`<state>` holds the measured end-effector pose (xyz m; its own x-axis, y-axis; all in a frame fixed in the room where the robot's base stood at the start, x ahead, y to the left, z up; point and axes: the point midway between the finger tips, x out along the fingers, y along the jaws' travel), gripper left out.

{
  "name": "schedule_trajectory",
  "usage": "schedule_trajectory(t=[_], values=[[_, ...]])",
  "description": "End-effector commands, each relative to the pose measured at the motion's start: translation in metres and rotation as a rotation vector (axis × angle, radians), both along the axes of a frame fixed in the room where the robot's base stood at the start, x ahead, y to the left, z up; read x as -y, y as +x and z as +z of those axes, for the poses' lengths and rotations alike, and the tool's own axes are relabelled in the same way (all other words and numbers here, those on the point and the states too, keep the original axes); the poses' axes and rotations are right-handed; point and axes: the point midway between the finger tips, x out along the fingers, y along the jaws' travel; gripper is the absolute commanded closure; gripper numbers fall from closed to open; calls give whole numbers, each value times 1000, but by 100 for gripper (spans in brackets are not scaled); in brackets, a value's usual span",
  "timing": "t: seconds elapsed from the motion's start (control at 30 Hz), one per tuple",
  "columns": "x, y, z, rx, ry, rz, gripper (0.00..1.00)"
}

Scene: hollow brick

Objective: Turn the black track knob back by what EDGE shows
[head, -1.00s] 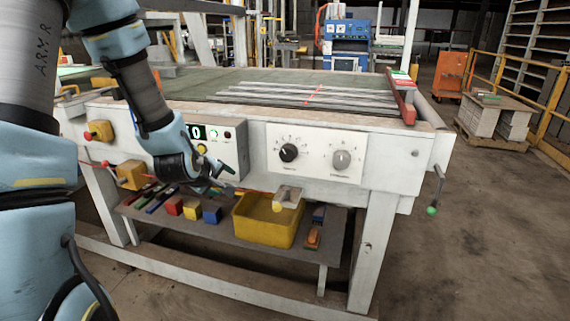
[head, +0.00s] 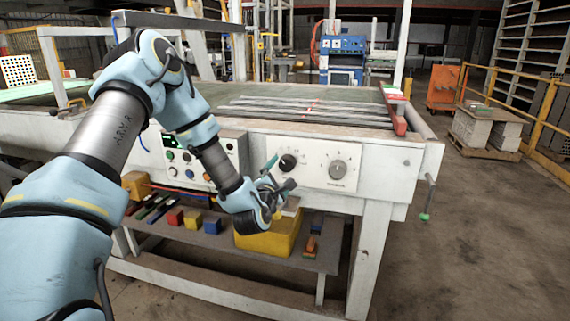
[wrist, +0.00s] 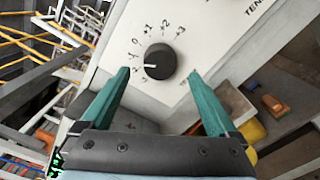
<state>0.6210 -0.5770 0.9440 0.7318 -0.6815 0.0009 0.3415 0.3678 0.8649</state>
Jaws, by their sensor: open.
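The black track knob (head: 288,162) sits on the white dial plate on the machine's front. In the wrist view the knob (wrist: 160,62) has a white pointer line aimed left, toward the minus side of a scale running up to +3; the exact mark is hard to read. My gripper (head: 279,178) is open in front of the dial plate. In the wrist view its two green fingers (wrist: 159,74) stand on either side of the knob's lower part, with clear gaps and no contact visible. The green display (head: 169,141) on the button panel is mostly hidden by my arm, so its value is unreadable.
A grey knob (head: 337,169) is to the right on the same plate. Below, a yellow bin (head: 270,243) and several coloured blocks sit on the shelf. A crank handle (head: 428,195) sticks out at the machine's right end.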

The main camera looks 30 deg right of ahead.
Motion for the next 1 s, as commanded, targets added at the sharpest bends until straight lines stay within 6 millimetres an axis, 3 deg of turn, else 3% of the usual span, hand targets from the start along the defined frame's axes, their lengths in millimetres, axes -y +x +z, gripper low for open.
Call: schedule_trajectory(t=[0.3, 0.67, 1.0], values=[[30, 31, 1, 1, 2, -1, 5], [33, 36, 0, 1, 2, -1, 5], [33, 36, 0, 1, 2, -1, 41]])
